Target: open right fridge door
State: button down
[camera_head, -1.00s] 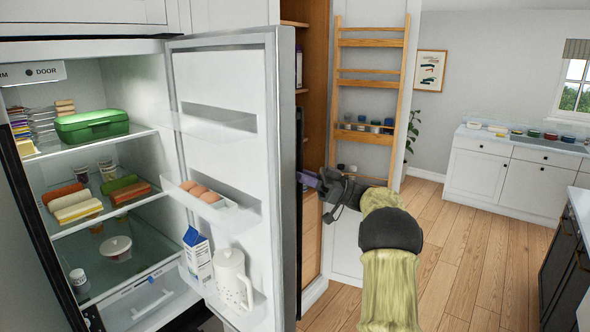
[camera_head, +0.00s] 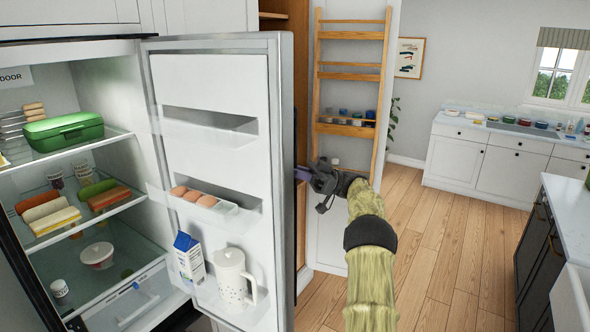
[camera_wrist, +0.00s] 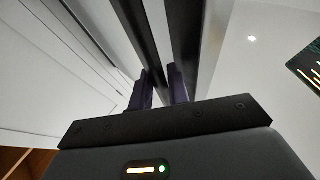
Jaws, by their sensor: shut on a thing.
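The right fridge door (camera_head: 215,75) stands swung open in the head view, its white inner face with shelves turned toward me. The fridge interior (camera_head: 85,235) shows to its left. My gripper (camera_head: 301,174) is at the door's outer side, past its right edge. In the wrist view my gripper (camera_wrist: 162,88) has its two dark fingers shut around a dark long bar, the door handle (camera_wrist: 147,40). The handle is hidden behind the door in the head view.
Door shelves hold eggs (camera_head: 195,196), a milk carton (camera_head: 189,257) and a white pitcher (camera_head: 231,275). An open wooden pantry with a door rack (camera_head: 350,130) stands behind the fridge door. Wooden floor (camera_head: 425,225) is clear to the right. A dark-fronted counter (camera_head: 538,240) bounds the right side.

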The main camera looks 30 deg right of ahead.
jog(key=shift+a+f, duration=0.1)
jog(key=shift+a, duration=0.1)
jog(key=c, duration=1.6)
grip_release()
jog(key=shift+o, duration=1)
jog(key=shift+a, duration=0.2)
jog(key=shift+s+d, duration=0.15)
jog(key=shift+d, duration=0.05)
jog(key=b+v, duration=0.2)
jog(key=v, duration=0.5)
jog(key=shift+s+d+f, duration=0.1)
jog(key=shift+s+d, duration=0.05)
jog(key=shift+d, duration=0.1)
